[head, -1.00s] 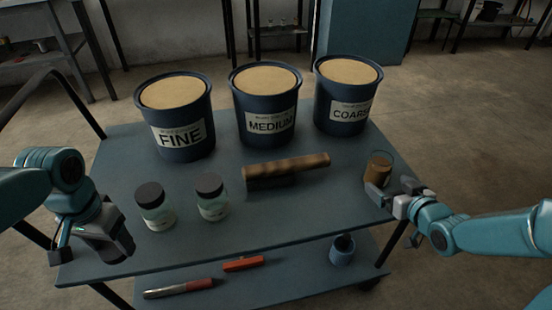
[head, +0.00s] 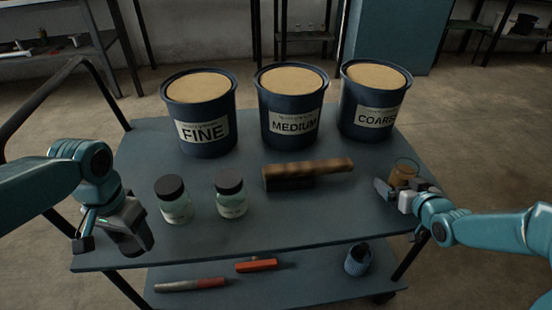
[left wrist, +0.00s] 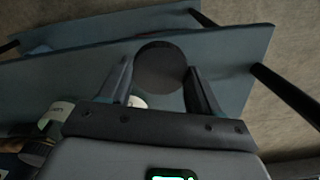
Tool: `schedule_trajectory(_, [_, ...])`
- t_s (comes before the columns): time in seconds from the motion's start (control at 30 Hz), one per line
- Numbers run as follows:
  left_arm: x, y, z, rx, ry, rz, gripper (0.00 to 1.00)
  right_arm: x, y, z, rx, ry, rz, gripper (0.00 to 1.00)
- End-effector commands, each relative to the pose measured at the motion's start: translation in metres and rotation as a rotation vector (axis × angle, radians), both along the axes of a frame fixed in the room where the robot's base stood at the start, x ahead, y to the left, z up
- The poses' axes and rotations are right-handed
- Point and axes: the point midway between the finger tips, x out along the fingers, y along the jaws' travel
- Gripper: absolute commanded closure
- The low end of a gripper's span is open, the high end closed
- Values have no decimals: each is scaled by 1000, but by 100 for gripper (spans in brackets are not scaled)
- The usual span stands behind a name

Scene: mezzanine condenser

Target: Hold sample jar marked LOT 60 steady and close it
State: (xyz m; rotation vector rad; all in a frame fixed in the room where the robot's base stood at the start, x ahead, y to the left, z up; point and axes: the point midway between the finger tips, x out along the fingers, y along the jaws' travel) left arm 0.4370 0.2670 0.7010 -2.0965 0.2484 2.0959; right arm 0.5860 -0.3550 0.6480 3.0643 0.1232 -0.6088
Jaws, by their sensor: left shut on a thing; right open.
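An open glass jar (head: 404,170) with brown contents stands at the table's right edge. Its lower part is hidden by my right gripper (head: 400,187), which is open with its fingers close around the jar's near side; contact cannot be told. My left gripper (head: 130,238) is over the table's front left corner. In the left wrist view, it (left wrist: 160,85) is shut on a dark round lid (left wrist: 160,66). Two jars with dark lids, a left one (head: 172,205) and a right one (head: 231,200), stand at the middle left. No lot number is readable.
Blue tubs marked FINE (head: 200,130), MEDIUM (head: 291,125) and COARSE (head: 372,118) stand along the back. A wooden-handled brush (head: 308,173) lies mid-table. The lower shelf holds a red-handled tool (head: 190,285), an orange item (head: 257,265) and a blue cup (head: 358,260).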

Motion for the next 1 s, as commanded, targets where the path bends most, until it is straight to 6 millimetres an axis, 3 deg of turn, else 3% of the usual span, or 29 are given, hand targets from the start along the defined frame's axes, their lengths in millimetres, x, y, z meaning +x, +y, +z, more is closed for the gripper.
schedule_trajectory(0.23, [0,0,0,0,0,0,65,0,0,0,0,0,0,0])
schedule_trajectory(0.27, [0,0,0,0,0,0,65,0,0,1,0,0,0,6])
schedule_trajectory(0.4, [0,0,0,0,0,0,65,0,0,1,0,0,0,52])
schedule_trajectory(0.43, [0,0,0,0,0,0,65,0,0,0,0,0,0,58])
schedule_trajectory(0.77, [0,0,4,0,0,0,65,0,0,8,-2,-3,1,58])
schedule_trajectory(0.87, [0,0,11,0,0,0,65,0,0,25,-2,-5,1,58])
schedule_trajectory(1.0, [0,0,27,0,0,0,65,0,0,63,-5,-6,1,58])
